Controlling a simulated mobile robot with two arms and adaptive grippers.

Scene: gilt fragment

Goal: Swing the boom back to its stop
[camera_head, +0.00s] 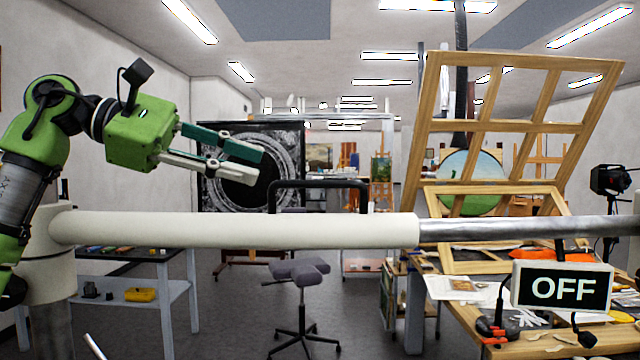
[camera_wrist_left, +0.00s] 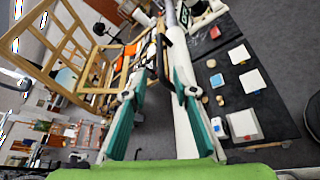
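The boom (camera_head: 240,230) is a thick white tube with a thinner metal end (camera_head: 520,228), running level across the head view from a white post (camera_head: 45,270) at the left. A black U-shaped handle (camera_head: 320,183) stands up from it near the middle. My left gripper (camera_head: 262,166) is above the boom, left of the handle and apart from it, with its green and pale fingers spread and empty. In the left wrist view, the boom (camera_wrist_left: 182,120) runs away partly behind one finger, and the handle (camera_wrist_left: 160,58) lies beyond the open fingertips. My right gripper is not in view.
An OFF sign (camera_head: 562,287) shows below the boom's metal end. A wooden frame easel (camera_head: 520,125) and a cluttered workbench (camera_head: 470,322) are at the right. A grey stool (camera_head: 300,272) stands behind the boom. A side table (camera_head: 150,256) is at the left.

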